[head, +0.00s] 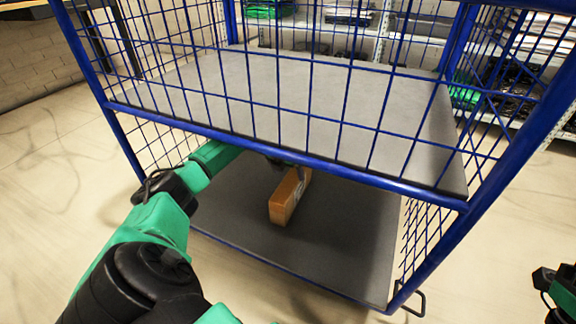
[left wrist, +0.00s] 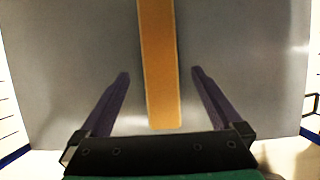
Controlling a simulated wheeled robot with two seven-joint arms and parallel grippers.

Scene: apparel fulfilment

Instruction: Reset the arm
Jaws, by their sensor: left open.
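A brown cardboard box (head: 288,196) stands on the grey lower shelf (head: 340,230) of a blue wire cage cart. My left arm reaches into the lower level, under the upper shelf. My left gripper (left wrist: 160,73) is open in the left wrist view. The box also shows there as a narrow orange-brown strip (left wrist: 158,45), running between the two dark fingers with gaps on both sides. In the head view the cart's front rail partly hides the left gripper beside the box.
The cart's blue front rail (head: 290,153) and grey upper shelf (head: 300,95) lie just above my left arm. Wire mesh closes the cart's sides. The lower shelf around the box is bare. Racks with folded clothes (head: 350,14) stand behind.

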